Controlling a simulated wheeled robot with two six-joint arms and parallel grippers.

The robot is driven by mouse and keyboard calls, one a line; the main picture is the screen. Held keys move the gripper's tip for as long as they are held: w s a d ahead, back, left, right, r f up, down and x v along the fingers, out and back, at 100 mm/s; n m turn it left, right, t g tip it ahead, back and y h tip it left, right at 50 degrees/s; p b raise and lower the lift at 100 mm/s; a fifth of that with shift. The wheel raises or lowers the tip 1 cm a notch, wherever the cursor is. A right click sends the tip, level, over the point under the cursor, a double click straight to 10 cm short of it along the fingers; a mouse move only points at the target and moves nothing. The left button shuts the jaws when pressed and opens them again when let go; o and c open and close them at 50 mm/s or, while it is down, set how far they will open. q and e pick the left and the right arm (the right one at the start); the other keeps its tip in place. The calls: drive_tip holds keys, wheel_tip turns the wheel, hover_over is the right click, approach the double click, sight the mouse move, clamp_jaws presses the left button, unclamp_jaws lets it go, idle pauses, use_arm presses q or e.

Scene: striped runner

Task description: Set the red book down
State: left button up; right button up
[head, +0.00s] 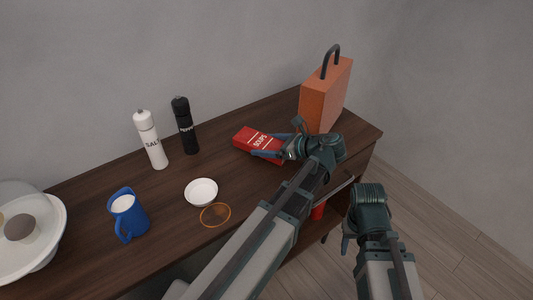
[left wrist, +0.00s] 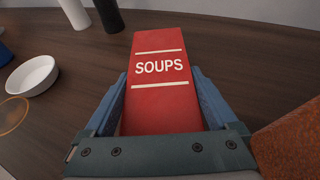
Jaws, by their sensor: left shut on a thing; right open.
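The red book (head: 248,137), marked SOUPS, lies flat at the wooden sideboard's (head: 95,178) surface, right of the middle. In the head view I cannot tell whether it touches the top. My left gripper (head: 272,146) is around its near end, a blue finger on each long side. In the left wrist view the book (left wrist: 159,67) stretches away from between the fingers (left wrist: 160,105), its title upright. My right gripper (head: 348,243) hangs off the sideboard's front edge, apart from the book and empty. Part of it is hidden by its own wrist.
An orange case (head: 323,95) with a dark handle stands close right of the book. White salt (head: 151,140) and black pepper (head: 185,127) mills stand left, with a white bowl (head: 201,191), orange ring (head: 215,215) and blue mug (head: 130,217) nearer the front.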

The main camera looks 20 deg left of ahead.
use_arm(q)
drive_tip(key=shift+f+b, duration=0.35)
drive_tip(key=shift+f, duration=0.55)
use_arm(e)
drive_tip(key=shift+f, duration=0.85)
use_arm(q)
drive_tip(key=shift+f, duration=0.15)
drive_tip(key=o, duration=1.4)
drive_tip(key=shift+c, duration=0.2)
use_arm(e)
drive_tip(key=shift+f, duration=0.15)
